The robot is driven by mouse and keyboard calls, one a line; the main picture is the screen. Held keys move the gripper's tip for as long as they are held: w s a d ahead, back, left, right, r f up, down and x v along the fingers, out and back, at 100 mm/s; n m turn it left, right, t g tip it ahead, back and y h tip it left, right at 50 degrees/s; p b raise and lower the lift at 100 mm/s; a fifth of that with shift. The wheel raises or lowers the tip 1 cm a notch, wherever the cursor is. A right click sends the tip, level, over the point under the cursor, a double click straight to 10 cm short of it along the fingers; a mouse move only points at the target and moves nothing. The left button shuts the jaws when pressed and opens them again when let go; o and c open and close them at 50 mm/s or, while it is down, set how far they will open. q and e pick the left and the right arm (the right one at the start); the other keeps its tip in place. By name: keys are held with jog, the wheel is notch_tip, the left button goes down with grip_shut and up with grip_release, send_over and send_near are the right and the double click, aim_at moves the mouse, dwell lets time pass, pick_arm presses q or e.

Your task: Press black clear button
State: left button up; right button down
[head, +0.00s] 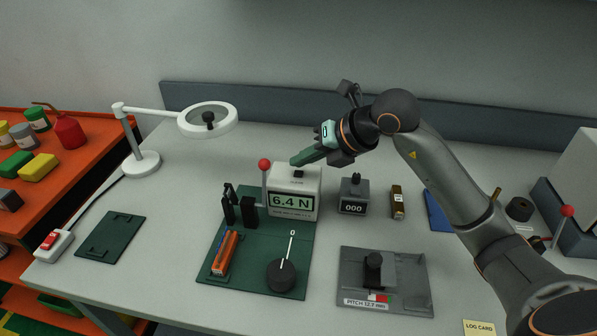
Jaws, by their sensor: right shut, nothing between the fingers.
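A white gauge box (291,204) showing 6.4 N stands at the back of a green base plate (260,258). A small black button (299,174) sits on top of the box; the lettering below it is too small to read. My right gripper (295,161) is shut, with nothing between its green fingers. Its tips point left and appear just above and slightly left of the button. I cannot tell whether they touch it. A grey counter (353,197) reading 000 stands to the right, with a dark knob on top. My left gripper is not in view.
A red-knobbed lever (264,165) rises beside the gauge box's left side. A magnifier lamp (208,120) stands at the back left. A grey pitch fixture (407,284) lies at front right. The table between the lamp and green plate is clear.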

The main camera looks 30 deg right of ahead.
jog(key=shift+f, duration=0.15)
jog(key=shift+f+b, duration=0.3)
jog(key=shift+b, duration=0.1)
jog(key=shift+f+b, duration=0.4)
dwell(0.5)
dwell(0.3)
jog(key=shift+r+p, duration=0.65)
jog(key=shift+r, duration=0.15)
notch_tip(320, 180, up, 5)
jog(key=p, duration=0.4)
dwell(0.7)
